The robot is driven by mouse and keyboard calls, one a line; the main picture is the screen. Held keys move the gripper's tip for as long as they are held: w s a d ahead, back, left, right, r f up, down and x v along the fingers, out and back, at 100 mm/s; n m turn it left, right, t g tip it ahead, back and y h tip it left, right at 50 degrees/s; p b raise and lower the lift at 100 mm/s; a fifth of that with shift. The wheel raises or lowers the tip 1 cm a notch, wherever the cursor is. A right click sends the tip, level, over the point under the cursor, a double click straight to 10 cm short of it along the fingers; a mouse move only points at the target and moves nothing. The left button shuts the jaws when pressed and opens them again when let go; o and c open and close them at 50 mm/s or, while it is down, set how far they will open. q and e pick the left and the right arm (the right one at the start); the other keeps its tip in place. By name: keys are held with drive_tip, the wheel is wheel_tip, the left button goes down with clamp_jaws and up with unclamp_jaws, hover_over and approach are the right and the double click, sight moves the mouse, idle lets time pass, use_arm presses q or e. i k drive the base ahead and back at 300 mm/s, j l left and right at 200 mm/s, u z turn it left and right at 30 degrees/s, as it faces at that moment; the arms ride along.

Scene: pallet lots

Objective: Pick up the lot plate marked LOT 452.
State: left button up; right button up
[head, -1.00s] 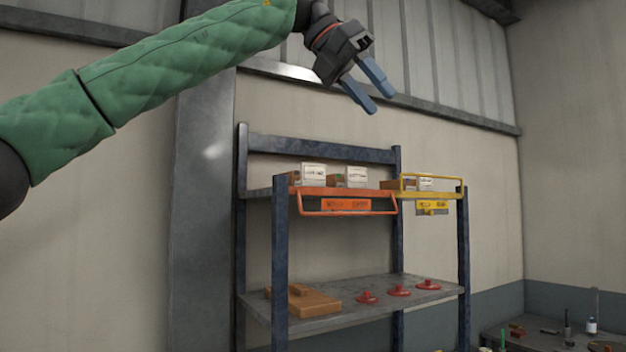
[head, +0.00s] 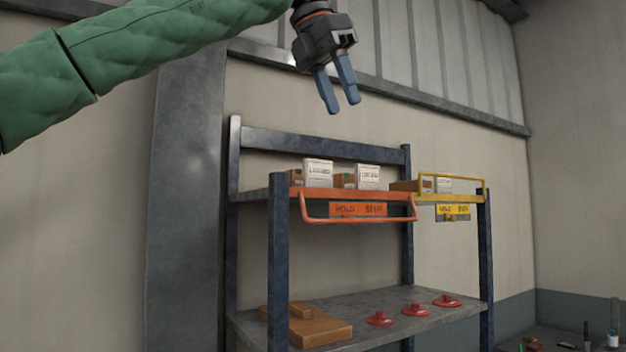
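Several small boxes with white marked plates stand on the rack's upper shelf. One white plate (head: 318,172) is at the left and another (head: 368,177) is to its right, both behind the orange rail. A third white plate (head: 443,185) is behind the yellow rail. Their print is too small to read, so I cannot tell which is LOT 452. My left gripper (head: 340,108) hangs above the upper shelf, fingers pointing down, slightly apart, with nothing between them. My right gripper is not in view.
An orange rail (head: 310,208) with a HOLD label and a yellow rail (head: 477,196) front the upper shelf. The lower shelf (head: 395,301) holds a brown wooden block (head: 318,329) and red knobbed discs (head: 415,310). A bench with small items is at lower right.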

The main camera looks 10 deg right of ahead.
sight(317, 173)
drive_tip(key=i, duration=0.95)
